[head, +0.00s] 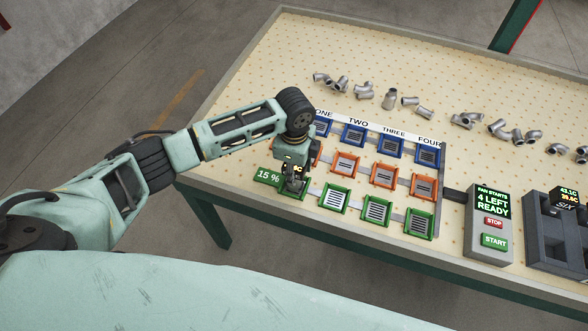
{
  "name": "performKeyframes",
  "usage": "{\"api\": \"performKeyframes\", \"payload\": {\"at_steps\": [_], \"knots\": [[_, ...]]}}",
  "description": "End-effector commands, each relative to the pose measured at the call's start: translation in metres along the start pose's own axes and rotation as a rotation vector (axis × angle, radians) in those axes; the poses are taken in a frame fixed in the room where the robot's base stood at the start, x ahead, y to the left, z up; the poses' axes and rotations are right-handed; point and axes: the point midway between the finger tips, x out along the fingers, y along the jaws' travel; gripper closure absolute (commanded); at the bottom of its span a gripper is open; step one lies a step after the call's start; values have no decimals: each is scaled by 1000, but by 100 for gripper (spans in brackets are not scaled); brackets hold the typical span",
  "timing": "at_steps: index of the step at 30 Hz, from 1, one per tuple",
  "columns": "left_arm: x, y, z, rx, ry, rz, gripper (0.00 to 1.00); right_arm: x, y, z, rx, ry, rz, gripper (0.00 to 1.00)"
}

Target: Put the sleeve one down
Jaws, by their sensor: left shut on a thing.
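My left gripper (294,184) points down at the front of column ONE, over the green tray beside the "15 %" sign (267,177). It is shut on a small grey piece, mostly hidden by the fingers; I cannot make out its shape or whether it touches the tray. The gripper and wrist hide most of column ONE; its blue tray (321,126) shows behind the arm. Loose grey metal castings lie on the pegboard table at the back, among them an upright tapered one (390,99). My right gripper is not in view.
Columns TWO to FOUR have blue (391,146), orange (384,175) and green trays (377,209) with slotted floors. To their right stand a control box (488,223) reading "4 LEFT READY" and a dark fixture (556,232).

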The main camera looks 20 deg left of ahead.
Motion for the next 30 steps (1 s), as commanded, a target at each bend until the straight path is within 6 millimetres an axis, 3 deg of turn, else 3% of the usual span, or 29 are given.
{"api": "performKeyframes", "payload": {"at_steps": [1,6,7,13,23,30], "knots": [[9,5,0,0,-2,11,100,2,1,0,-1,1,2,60],[13,6,0,0,-4,14,100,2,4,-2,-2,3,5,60],[14,7,1,0,-5,16,63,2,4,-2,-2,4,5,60],[12,6,0,0,-4,14,46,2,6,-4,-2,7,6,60],[7,4,0,1,-2,9,46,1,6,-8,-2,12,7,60],[-25,2,0,1,-1,4,46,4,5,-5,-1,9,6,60]]}}
